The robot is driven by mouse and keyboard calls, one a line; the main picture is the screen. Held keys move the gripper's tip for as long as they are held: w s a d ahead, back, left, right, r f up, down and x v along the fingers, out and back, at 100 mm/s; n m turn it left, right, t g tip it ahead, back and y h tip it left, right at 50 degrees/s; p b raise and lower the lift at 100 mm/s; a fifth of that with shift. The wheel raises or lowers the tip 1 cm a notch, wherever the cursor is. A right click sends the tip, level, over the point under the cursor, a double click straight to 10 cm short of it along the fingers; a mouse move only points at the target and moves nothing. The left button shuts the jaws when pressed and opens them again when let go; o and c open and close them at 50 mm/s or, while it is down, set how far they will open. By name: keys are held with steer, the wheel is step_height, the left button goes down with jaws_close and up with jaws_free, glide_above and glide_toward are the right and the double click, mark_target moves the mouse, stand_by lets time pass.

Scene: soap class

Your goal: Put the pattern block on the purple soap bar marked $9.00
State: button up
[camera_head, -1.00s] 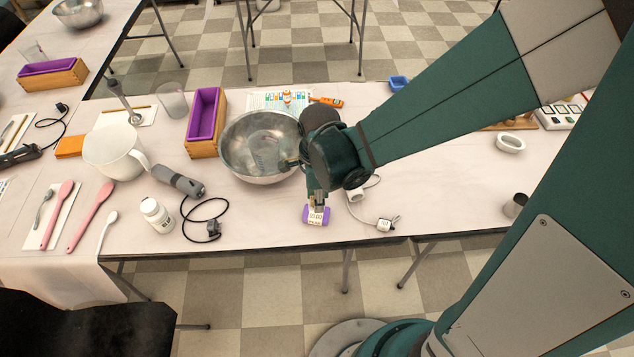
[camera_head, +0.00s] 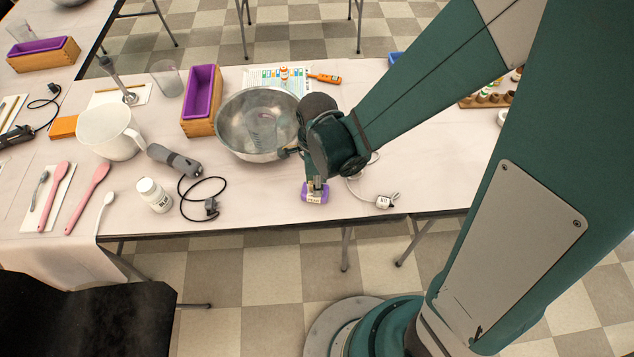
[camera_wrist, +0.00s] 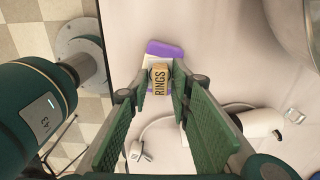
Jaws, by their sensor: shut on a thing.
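My gripper (camera_wrist: 160,72) is shut on a small wooden block marked RINGS (camera_wrist: 160,80), the pattern block. A purple soap bar (camera_wrist: 165,48) lies flat on the table beneath the block. The block covers much of the soap's middle in the wrist view; I cannot tell whether they touch. In the head view, the soap (camera_head: 325,191) lies near the table's front edge, with my gripper (camera_head: 315,183) upright over it. The soap's price label is largely hidden and cannot be read.
A steel bowl (camera_head: 240,142) stands left of and behind my gripper. A white corded device (camera_wrist: 262,122) lies close by, its plug (camera_head: 384,202) to the soap's right. The front edge is close.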

steer(key=shift+f, duration=0.2)
steer(key=o, duration=0.9)
steer(key=shift+c, duration=0.2)
steer(key=shift+r, duration=0.25)
step_height(320, 180, up, 12)
steer(key=p, duration=0.3)
stand_by(0.5)
